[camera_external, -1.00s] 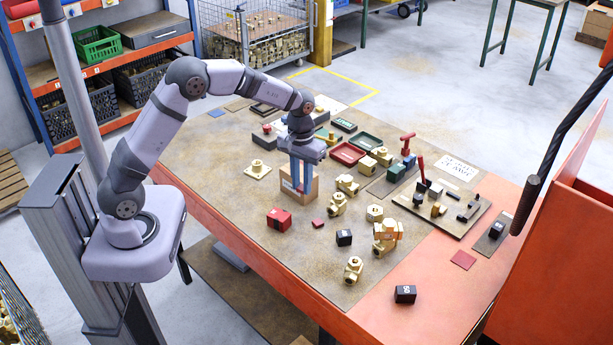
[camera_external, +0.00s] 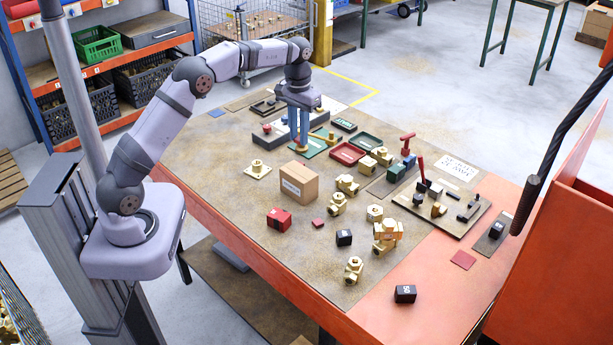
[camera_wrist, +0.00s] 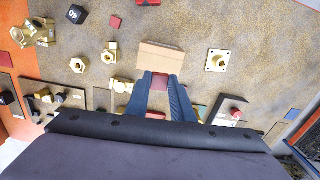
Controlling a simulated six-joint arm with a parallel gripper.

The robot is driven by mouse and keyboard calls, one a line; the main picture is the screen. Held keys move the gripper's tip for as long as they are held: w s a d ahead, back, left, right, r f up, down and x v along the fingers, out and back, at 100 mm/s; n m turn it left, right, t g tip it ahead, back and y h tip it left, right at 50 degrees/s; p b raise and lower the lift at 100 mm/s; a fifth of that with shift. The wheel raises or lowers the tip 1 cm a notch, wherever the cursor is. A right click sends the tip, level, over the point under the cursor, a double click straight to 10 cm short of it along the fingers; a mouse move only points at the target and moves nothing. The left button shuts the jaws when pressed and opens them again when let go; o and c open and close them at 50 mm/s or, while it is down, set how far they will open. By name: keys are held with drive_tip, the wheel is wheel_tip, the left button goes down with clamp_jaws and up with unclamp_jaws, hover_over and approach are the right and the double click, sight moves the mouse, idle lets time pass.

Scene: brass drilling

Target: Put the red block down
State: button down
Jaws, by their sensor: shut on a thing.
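My gripper (camera_external: 300,143) points down over the far part of the workbench, beyond the cardboard box (camera_external: 299,183). Its blue fingers are shut on a small red block (camera_wrist: 160,81), which shows between the fingertips in the wrist view. In the external view the block is mostly hidden by the fingers, near a green plate (camera_external: 316,149). I cannot tell the exact height of the block above the bench. A larger red block with a label (camera_external: 279,219) lies on the bench nearer the front. In the wrist view the cardboard box (camera_wrist: 160,58) is just beyond the fingertips.
A red tray (camera_external: 346,154) and a green tray (camera_external: 366,142) are right of the gripper. A dark grey block (camera_external: 275,133) is left of it. Several brass fittings (camera_external: 345,184) and a flange plate (camera_external: 257,169) stand nearer. The bench left of the flange is bare.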

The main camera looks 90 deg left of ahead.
sight(298, 172)
drive_tip(key=shift+s+d+m, duration=0.25)
drive_tip(key=shift+m, duration=0.15)
drive_tip(key=shift+f+p, duration=1.6)
drive_tip(key=shift+f, duration=3.4)
drive_tip(key=shift+f, duration=0.2)
drive_tip(key=c, duration=1.5)
unclamp_jaws()
drive_tip(key=shift+c, duration=0.2)
wheel_tip(298, 172, up, 12)
drive_tip(key=b, duration=0.2)
drive_tip(key=shift+r+b, duration=0.2)
drive_tip(key=shift+b, duration=0.2)
